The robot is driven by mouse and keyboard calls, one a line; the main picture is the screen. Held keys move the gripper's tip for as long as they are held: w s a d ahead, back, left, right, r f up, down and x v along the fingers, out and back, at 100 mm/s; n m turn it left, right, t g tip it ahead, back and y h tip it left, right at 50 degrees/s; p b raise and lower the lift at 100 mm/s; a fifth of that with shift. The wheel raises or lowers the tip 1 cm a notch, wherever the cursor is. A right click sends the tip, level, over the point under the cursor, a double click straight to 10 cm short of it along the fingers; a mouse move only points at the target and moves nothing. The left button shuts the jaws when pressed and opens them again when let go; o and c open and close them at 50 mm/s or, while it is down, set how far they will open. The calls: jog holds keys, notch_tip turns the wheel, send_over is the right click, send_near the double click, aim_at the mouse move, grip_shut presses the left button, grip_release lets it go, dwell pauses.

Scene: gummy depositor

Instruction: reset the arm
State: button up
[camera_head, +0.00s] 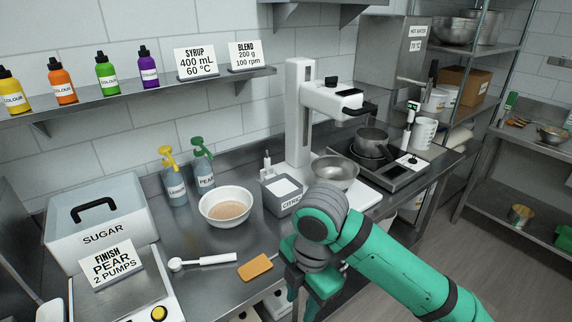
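My teal and grey arm reaches in from the lower right. My gripper (303,297) points down near the counter's front edge, at the bottom middle of the view. Parts of its fingers show, but their tips and the gap between them are not clear. I see nothing held in it. It is in front of the grey citric tub (283,200) and right of the orange-brown sponge (255,267), apart from both.
On the steel counter stand a sugar box (100,225), a white bowl with tan contents (226,207), a white spoon-like scoop (203,262), pump bottles (203,170), a white stand mixer (300,115) with a metal bowl (335,172), and a pot (371,142) on a hotplate.

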jog(key=w+a+r+m+t+y, duration=0.1)
jog(key=w+a+m+t+y, duration=0.25)
jog(key=a, duration=0.45)
jog(key=w+a+r+m+t+y, duration=0.1)
jog(key=w+a+m+t+y, duration=0.3)
jog(key=a, duration=0.4)
jog(key=w+a+r+m+t+y, duration=0.1)
jog(key=w+a+m+t+y, duration=0.15)
jog(key=a+m+y, duration=0.4)
jog(key=s+d+f+m+t+h, duration=0.35)
jog(key=s+f+m+h, duration=0.25)
jog(key=f, duration=0.3)
jog(key=s+d+f+m+t+h, duration=0.3)
jog(key=s+d+f+m+h, duration=0.25)
jog(key=f, duration=0.25)
jog(key=s+d+f+h, duration=0.1)
jog(key=s+d, duration=0.2)
jog(key=s, duration=0.5)
jog(key=s+d+f+g+h, duration=0.1)
jog(key=s+d+f, duration=0.1)
jog(key=s, duration=0.6)
jog(key=s+d+f+h, duration=0.1)
jog(key=s+d+f, duration=0.1)
jog(key=s+d, duration=0.3)
jog(key=s, duration=0.3)
jog(key=shift+h, duration=0.35)
